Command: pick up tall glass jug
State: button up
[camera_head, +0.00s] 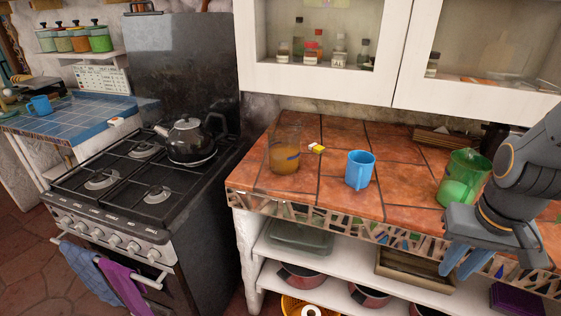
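A tall clear glass jug (284,151) with brownish contents stands upright at the left end of the tiled counter. A green see-through jug (464,178) with lighter green contents stands at the right, partly behind my arm. I cannot tell for sure which one the task names. My gripper (465,263) is at the lower right, in front of the counter's mosaic edge, pointing down. Its two blue fingers look apart, with nothing seen between them. It is close to the green jug in the picture and well to the right of the clear jug.
A blue mug (360,170) stands between the jugs. A small yellow and white item (316,148) lies beside the clear jug. Wall cabinets (330,85) hang above the counter (410,158). A stove with a kettle (187,140) stands left. Pots and a tray (413,271) sit on shelves below.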

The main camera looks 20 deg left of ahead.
aim_at(284, 138)
jog(key=k, duration=0.3)
jog(key=u, duration=0.75)
jog(key=i, duration=0.5)
